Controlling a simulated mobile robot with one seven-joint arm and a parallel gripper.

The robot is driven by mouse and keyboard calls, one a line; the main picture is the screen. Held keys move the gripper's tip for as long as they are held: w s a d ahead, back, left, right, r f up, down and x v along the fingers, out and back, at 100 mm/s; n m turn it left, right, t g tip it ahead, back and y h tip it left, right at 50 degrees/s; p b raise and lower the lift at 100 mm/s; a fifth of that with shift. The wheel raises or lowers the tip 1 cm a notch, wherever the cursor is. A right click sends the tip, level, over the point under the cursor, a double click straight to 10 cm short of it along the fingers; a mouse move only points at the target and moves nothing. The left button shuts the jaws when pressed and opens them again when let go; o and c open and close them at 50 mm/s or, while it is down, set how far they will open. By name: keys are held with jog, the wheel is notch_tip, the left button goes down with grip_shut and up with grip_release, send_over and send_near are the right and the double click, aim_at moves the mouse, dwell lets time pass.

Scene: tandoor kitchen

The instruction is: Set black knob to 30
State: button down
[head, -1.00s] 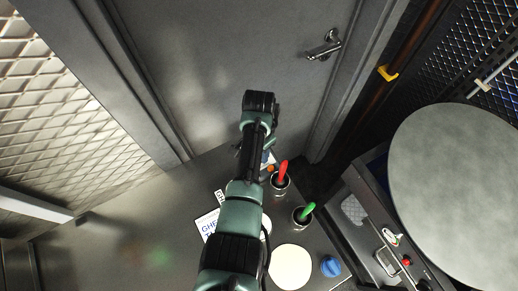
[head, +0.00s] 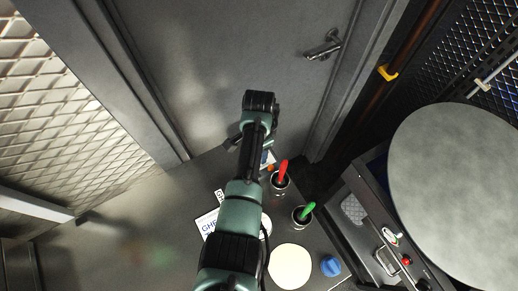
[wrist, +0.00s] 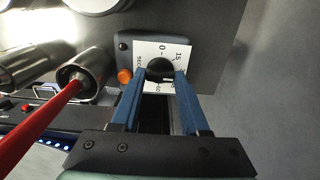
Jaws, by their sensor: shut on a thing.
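In the wrist view the black knob (wrist: 160,68) sits at the middle of a white dial card (wrist: 150,50) on a grey box. The card's readable figures are 0 and 15, with 60 partly covered near the fingers. My gripper (wrist: 161,73) has blue fingers, one on each side of the knob, and is shut on it. A small light mark shows near the knob's lower edge; I cannot tell the exact setting. In the head view my arm hides the knob and most of the box.
An orange button (wrist: 125,75) is beside the dial. Metal cups with a red handle (head: 283,168) and a green handle (head: 306,211) stand close right of my arm. A white disc (head: 291,267), a blue object (head: 330,266) and a GHEE sign (head: 208,224) share the counter.

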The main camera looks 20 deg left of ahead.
jog(key=shift+c, duration=2)
grip_release()
jog(key=shift+r, duration=0.1)
notch_tip(320, 180, up, 13)
jog(key=b, duration=0.1)
jog(key=shift+b, duration=0.35)
